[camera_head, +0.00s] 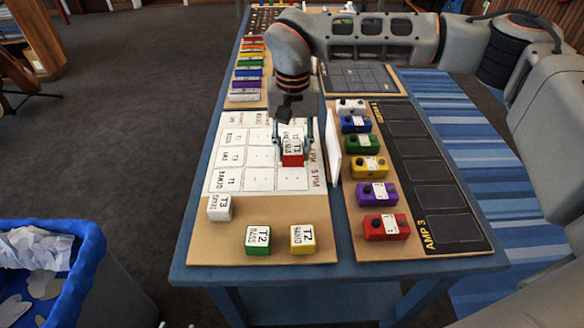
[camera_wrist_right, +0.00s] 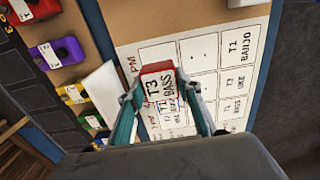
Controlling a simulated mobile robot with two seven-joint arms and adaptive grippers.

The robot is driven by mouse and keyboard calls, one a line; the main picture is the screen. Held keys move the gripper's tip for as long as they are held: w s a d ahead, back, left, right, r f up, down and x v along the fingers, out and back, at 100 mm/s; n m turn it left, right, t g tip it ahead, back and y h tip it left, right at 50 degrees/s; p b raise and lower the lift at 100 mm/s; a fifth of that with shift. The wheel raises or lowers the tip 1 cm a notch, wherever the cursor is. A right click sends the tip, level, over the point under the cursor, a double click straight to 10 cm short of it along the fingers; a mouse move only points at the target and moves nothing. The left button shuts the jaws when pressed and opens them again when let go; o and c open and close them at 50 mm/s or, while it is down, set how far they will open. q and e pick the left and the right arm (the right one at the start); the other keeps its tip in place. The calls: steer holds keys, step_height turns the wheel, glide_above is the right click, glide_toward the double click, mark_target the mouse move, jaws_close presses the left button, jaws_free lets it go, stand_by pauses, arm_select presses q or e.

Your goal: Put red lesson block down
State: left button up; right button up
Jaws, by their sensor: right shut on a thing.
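The red lesson block (camera_head: 292,160) has a white label on it; in the wrist view the block (camera_wrist_right: 157,68) reads T3 BASS. My right gripper (camera_head: 293,148) comes down from above and is shut on it, with a finger on either side. The block is over the right column of the white lesson grid (camera_head: 235,180), near the PM lettering. I cannot tell whether its underside touches the board. In the wrist view my right gripper (camera_wrist_right: 163,103) covers part of the grid. My left gripper is not in view.
A white T3 block (camera_head: 220,208), a green T2 block (camera_head: 258,240) and a yellow T2 block (camera_head: 302,239) sit on the cardboard front. A white panel (camera_head: 333,150) borders the grid's right, beside several coloured pedals. A blue-rimmed bin (camera_head: 90,240) stands left.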

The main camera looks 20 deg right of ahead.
mark_target(293, 179)
steer(key=shift+f, duration=3.1)
steer(key=shift+f, duration=0.1)
steer(key=o, duration=1.1)
step_height(293, 179, up, 12)
steer(key=shift+r, duration=0.1)
